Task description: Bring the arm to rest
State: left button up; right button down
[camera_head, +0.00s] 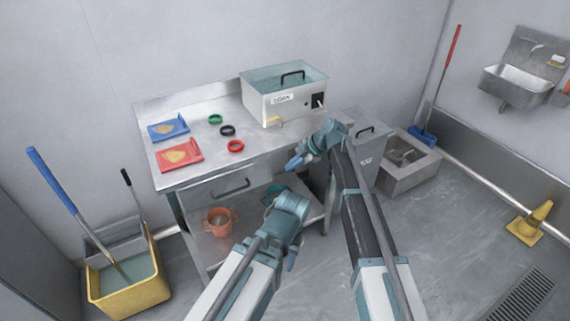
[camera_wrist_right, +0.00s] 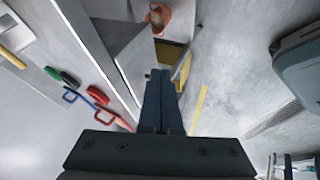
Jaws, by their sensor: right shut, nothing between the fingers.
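My right arm reaches forward in the head view, with its gripper (camera_head: 294,163) in front of the steel table's front edge. The right wrist view shows its two dark fingers (camera_wrist_right: 160,90) pressed together with nothing between them. My left arm (camera_head: 290,205) is bent low in front of the table. Its fingers are too hidden to read.
An orange pot (camera_head: 219,222) stands on the lower shelf. A yellow mop bucket (camera_head: 130,290) is at left, a floor basin (camera_head: 409,165) at right. The right floor is mostly clear.

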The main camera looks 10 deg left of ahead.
jog(key=shift+s+d+r, duration=0.1)
jog(key=shift+d, duration=0.1)
jog(key=s+d+f+m+g+h, duration=0.15)
jog(key=s+d+m+h, duration=0.25)
jog(key=s+d+m, duration=0.9)
jog(key=s+d+f+m+h, duration=0.3)
jog(key=s+d+m, duration=0.75)
jog(key=s, duration=0.45)
jog(key=s+a+r+n+h+p, duration=0.1)
jog(key=s+a+r+n+p, duration=0.2)
jog(key=a, duration=0.8)
notch_tip(320, 180, up, 4)
jog(key=s+p, duration=0.2)
jog(key=p, duration=0.2)
jog(key=shift+s+r+g, duration=0.2)
jog(key=shift+s+g, duration=0.15)
jog(key=shift+a+n, duration=0.1)
jog(key=shift+n, duration=0.15)
